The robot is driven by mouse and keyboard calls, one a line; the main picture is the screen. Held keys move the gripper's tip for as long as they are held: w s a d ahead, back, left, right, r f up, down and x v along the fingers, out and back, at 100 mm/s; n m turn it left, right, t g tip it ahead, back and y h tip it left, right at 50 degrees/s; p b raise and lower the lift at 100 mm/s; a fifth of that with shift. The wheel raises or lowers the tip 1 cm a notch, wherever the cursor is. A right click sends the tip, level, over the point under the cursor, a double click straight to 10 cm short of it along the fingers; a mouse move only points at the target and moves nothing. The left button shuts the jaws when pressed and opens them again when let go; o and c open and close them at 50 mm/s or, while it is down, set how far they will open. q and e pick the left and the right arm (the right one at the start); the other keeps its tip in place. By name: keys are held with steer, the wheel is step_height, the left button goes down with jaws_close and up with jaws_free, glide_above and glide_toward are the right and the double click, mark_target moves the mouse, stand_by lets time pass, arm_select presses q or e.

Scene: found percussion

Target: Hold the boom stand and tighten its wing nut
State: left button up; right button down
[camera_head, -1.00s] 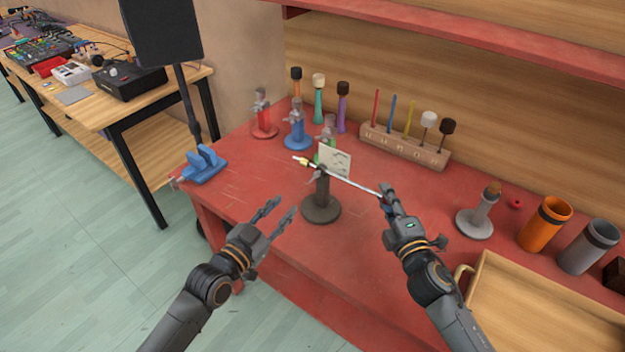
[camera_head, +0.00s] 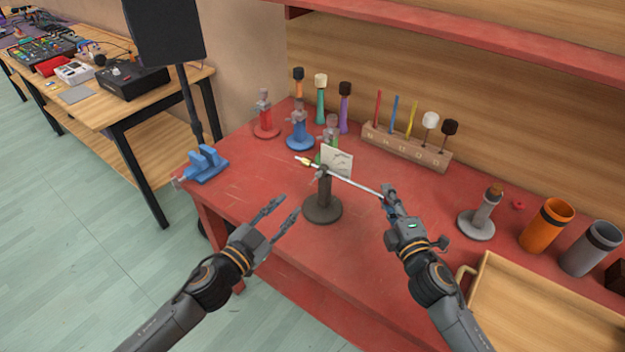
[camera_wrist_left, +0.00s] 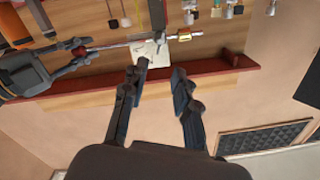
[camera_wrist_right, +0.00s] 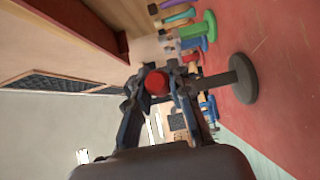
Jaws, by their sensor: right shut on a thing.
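The boom stand (camera_head: 322,208) stands upright on the red bench, with a round dark grey base and short post. Its thin metal boom (camera_head: 352,182) crosses the post top on a slant, with a brass-coloured tip (camera_head: 304,161) at the far left. My right gripper (camera_head: 388,194) is shut on the boom's near right end; its red end (camera_wrist_right: 157,83) shows between the fingers in the right wrist view. My left gripper (camera_head: 286,208) is open and empty, left of the post and apart from it.
A white card (camera_head: 337,160) stands just behind the post. Red (camera_head: 266,122) and blue (camera_head: 299,130) stands are behind left, and a blue vise (camera_head: 204,165) is at the left edge. A wooden tray (camera_head: 480,290) lies at right. The bench before the stand is clear.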

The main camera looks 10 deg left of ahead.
mark_target(314, 179)
arm_select(q)
steer(key=x, duration=1.1)
steer(key=shift+w+d, duration=0.15)
steer(key=shift+w, duration=0.05)
jaws_close()
